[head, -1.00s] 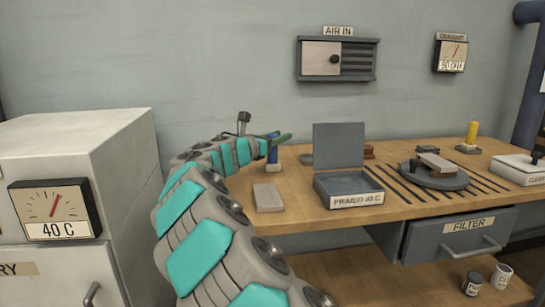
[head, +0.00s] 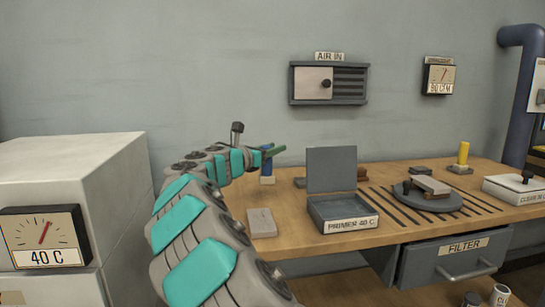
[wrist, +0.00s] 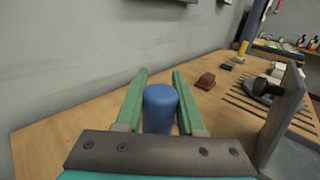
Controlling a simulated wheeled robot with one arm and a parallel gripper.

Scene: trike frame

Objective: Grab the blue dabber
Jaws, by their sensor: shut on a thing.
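The blue dabber (head: 267,166) is upright at the back left of the workbench, with a pale base showing under it. In the wrist view its rounded blue top (wrist: 160,105) stands between the two green fingers. My gripper (head: 271,150) is shut on the dabber near its upper part; it also shows in the wrist view (wrist: 160,98). The dabber's lower part is hidden in the wrist view. I cannot tell whether its base is clear of the bench.
The workbench (head: 290,222) holds a grey block (head: 262,222), an open primer box (head: 342,212) with its lid up, a round turntable (head: 430,203) and a yellow dabber (head: 463,153). A brown block (wrist: 205,81) lies right of my gripper. A white cabinet (head: 75,170) stands at left.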

